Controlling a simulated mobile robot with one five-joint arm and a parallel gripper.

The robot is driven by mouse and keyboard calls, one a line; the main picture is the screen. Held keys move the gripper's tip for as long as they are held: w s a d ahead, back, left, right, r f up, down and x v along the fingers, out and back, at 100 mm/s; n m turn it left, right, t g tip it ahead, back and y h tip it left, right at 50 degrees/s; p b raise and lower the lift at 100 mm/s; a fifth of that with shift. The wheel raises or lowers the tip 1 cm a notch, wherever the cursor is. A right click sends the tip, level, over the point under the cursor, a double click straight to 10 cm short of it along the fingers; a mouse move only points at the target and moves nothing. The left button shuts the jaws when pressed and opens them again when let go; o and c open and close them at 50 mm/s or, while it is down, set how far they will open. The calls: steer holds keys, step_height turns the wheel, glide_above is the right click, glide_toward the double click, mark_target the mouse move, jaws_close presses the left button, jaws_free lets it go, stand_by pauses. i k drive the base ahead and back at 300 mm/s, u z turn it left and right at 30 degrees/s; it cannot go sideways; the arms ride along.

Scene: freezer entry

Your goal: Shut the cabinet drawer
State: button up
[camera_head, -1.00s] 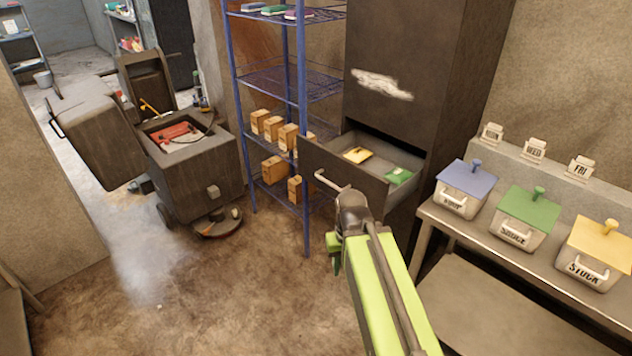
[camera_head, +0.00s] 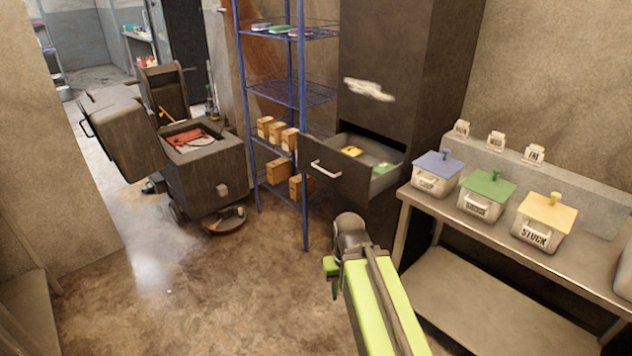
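The dark cabinet (camera_head: 405,60) stands at the back centre, with a worn pale patch on its front. Its drawer (camera_head: 345,184) is pulled out and open, with a light handle (camera_head: 325,169) on its front. A yellow item (camera_head: 351,151) and a green item (camera_head: 383,168) lie inside the drawer. My gripper (camera_head: 348,228), at the end of my green arm, appears below and in front of the drawer, visibly apart from the handle in the picture. Its fingers are not clear, so I cannot tell whether it is open or shut.
A blue wire shelf (camera_head: 302,110) with several boxes stands directly left of the drawer. A metal table (camera_head: 408,200) with lidded bins is on the right. A dark open-lidded cart (camera_head: 205,180) stands at the left. The floor (camera_head: 210,290) at the front left is clear.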

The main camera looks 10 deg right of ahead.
mark_target(354, 178)
steer(key=z, duration=0.1)
steer(key=i, duration=0.8)
steer(key=u, duration=5.3)
steer(key=i, duration=0.1)
steer(key=z, duration=2.15)
steer(key=k, duration=1)
steer(key=z, duration=0.95)
steer(key=i, duration=1.05)
steer(key=u, duration=0.15)
